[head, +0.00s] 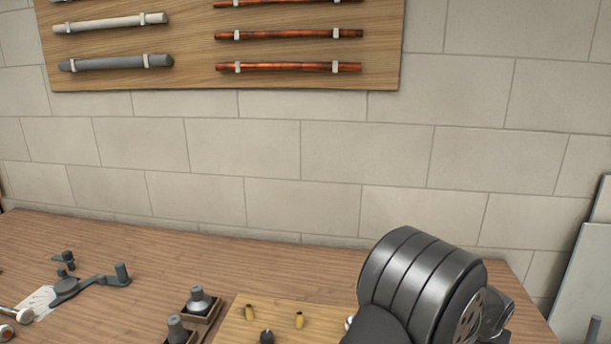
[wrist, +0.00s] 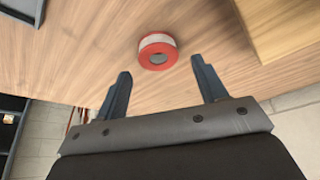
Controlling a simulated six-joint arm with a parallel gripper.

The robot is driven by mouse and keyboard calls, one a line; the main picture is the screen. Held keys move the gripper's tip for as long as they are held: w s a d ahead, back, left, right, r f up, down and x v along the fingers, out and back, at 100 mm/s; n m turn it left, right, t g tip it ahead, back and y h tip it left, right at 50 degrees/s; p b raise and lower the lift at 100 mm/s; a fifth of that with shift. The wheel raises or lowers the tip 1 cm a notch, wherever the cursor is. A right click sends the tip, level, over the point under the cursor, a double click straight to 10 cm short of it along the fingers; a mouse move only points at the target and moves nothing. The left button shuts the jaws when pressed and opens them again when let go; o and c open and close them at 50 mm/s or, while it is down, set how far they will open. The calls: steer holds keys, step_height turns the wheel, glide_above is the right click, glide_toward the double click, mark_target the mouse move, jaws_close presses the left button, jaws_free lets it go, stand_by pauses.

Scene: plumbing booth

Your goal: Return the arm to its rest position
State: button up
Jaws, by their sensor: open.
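My gripper (wrist: 161,84) shows in the wrist view with its two dark fingers spread apart and nothing between them. Beyond the fingertips, a red-rimmed roll with a pale band (wrist: 158,51) lies on the wooden table (wrist: 95,50), apart from the fingers. In the head view, a large dark, ribbed rounded part of my arm (head: 420,285) fills the lower right. My gripper itself is not visible in the head view.
A grey tool (head: 92,284) lies at left. A pipe rack (head: 210,70) hangs on the tiled wall. The table's back middle is clear.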

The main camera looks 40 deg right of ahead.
steer(key=shift+r, duration=0.15)
step_height(320, 180, down, 2)
steer(key=shift+a, duration=0.15)
steer(key=v, duration=1.1)
steer(key=x, duration=1.1)
steer(key=shift+f, duration=0.25)
steer(key=r, duration=0.4)
steer(key=shift+d+r, duration=0.2)
steer(key=s+a+r, duration=0.5)
steer(key=s+r, duration=0.2)
steer(key=s, duration=0.4)
steer(key=w+a+n, duration=0.1)
steer(key=w+a, duration=0.2)
steer(key=w, duration=0.9)
steer(key=w+a+n, duration=0.1)
steer(key=w+a, duration=0.2)
steer(key=w, duration=0.8)
steer(key=w+a+r+n+t, duration=0.1)
steer(key=w+a+n, duration=0.1)
steer(key=w+a, duration=1.1)
steer(key=w, duration=0.3)
steer(key=shift+w+t+y, duration=0.2)
steer(key=shift+t+y, duration=0.1)
